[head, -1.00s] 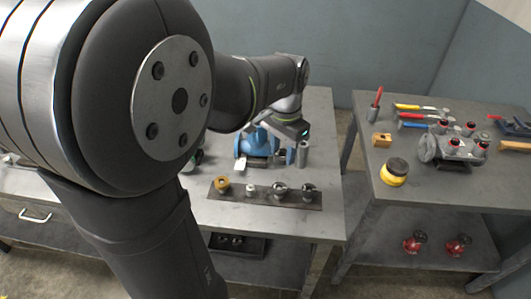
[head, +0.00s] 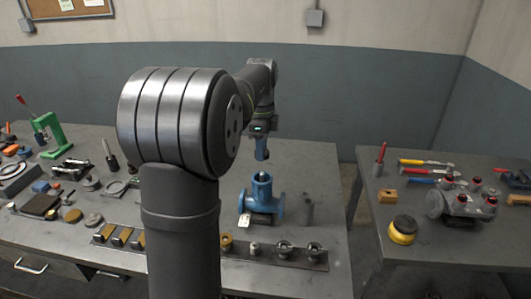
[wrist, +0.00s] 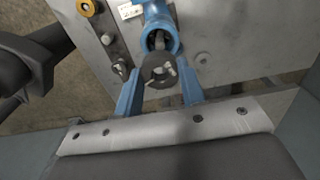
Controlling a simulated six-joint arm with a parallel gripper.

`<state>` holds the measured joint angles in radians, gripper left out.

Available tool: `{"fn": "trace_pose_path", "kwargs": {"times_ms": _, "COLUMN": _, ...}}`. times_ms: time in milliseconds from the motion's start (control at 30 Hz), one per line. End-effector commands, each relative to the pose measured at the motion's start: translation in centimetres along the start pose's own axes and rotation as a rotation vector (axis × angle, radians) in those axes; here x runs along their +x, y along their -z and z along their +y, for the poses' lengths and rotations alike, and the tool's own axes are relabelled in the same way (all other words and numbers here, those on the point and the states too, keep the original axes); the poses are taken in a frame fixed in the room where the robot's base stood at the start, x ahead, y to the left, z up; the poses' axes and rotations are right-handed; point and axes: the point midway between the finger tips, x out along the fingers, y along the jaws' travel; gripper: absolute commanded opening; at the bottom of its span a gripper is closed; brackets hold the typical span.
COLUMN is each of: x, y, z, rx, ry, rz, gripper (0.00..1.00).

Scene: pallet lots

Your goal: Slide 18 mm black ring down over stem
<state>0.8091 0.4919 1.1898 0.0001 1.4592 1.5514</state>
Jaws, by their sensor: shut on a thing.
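A blue flanged valve body (head: 262,200) stands upright on the bench, with a dark opening at its top. In the wrist view, a dark stem (wrist: 159,42) shows inside the blue collar of the body (wrist: 155,14). My gripper (head: 262,153) points down above the body, with a gap between them. In the wrist view, its two blue fingers (wrist: 159,92) are shut on a dark ring (wrist: 151,74), whose hole is partly visible. The ring appears close to the stem in that view, but I cannot tell whether they line up. The ring is too small to make out in the head view.
A dark strip (head: 205,252) with several small parts lies in front of the body. A grey cylinder (head: 307,208) stands to its right. A green press (head: 50,136) and loose parts occupy the left of the bench. A separate table (head: 365,222) with tools is at right.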

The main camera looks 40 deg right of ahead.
Motion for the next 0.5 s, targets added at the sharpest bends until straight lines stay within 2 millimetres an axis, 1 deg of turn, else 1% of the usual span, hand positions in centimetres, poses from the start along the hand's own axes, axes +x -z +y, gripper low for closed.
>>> {"fn": "trace_pose_path", "kwargs": {"times_ms": 267, "x": 0.1, "y": 0.0, "z": 0.0, "rx": -0.001, "ry": -0.001, "rz": 0.0, "gripper": 0.14}}
{"fn": "trace_pose_path", "kwargs": {"times_ms": 367, "x": 0.5, "y": 0.0, "z": 0.0, "rx": -0.001, "ry": -0.002, "rz": 0.0, "gripper": 0.14}}
{"fn": "trace_pose_path", "kwargs": {"times_ms": 500, "x": 1.6, "y": 0.0, "z": 0.1, "rx": -0.002, "ry": -0.003, "rz": 0.0, "gripper": 0.14}}
